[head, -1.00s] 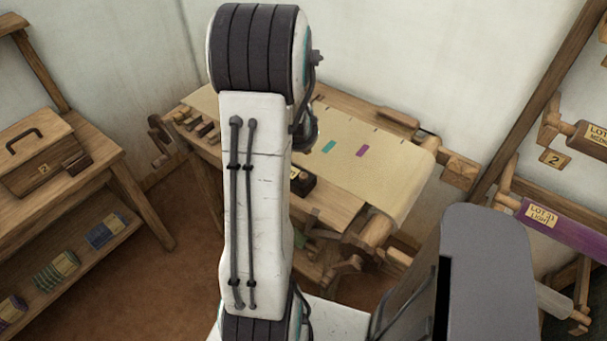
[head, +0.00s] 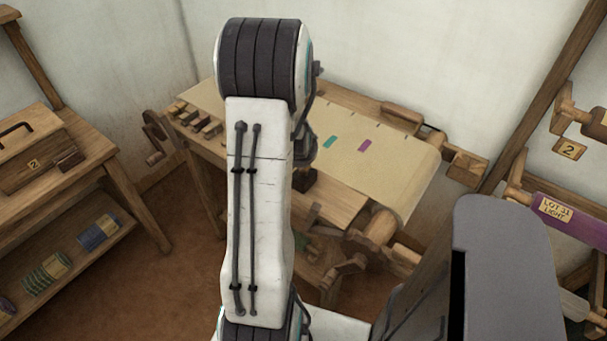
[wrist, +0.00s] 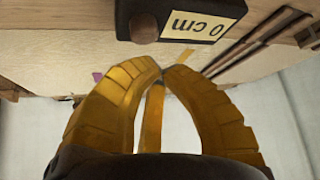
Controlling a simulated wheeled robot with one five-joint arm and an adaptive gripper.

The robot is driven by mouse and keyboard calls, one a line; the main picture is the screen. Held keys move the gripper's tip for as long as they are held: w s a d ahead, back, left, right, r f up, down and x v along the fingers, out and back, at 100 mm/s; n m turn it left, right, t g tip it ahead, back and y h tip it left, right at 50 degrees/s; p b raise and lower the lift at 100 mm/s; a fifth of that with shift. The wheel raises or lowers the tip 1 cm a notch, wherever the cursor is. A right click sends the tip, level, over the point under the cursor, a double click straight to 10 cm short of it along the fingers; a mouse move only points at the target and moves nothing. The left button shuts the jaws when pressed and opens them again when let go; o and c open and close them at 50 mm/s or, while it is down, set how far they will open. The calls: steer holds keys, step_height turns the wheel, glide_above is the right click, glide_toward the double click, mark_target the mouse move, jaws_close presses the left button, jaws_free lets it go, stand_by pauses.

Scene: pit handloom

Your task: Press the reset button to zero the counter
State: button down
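The counter (wrist: 190,12) is a dark box at the top of the wrist view. Its pale label (wrist: 203,25) shows upside down and reads "0 cm". A round dark button (wrist: 145,27) sits on the counter beside the label. My gripper (wrist: 162,73) has yellow segmented fingers with their tips together, nothing visible between them. The tips appear just below the counter in the picture; I see no contact with the button. In the head view the counter (head: 306,181) is a small dark block on the loom, partly hidden by my arm, and my gripper is hidden.
The loom's cloth (head: 385,130) carries a teal and a purple mark. A wooden table with a handled box (head: 35,160) stands at left, spools on its lower shelf. A rack with a purple roll (head: 580,225) is at right. Floor shows between table and loom.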

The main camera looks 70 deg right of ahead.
steer(key=shift+f+b, duration=1.35)
steer(key=shift+b, duration=0.1)
stand_by(2.5)
steer(key=shift+r, duration=0.2)
steer(key=shift+r+p, duration=0.6)
steer(key=shift+r, duration=0.25)
steer(key=shift+r+p, duration=1.6)
steer(key=shift+r, duration=0.9)
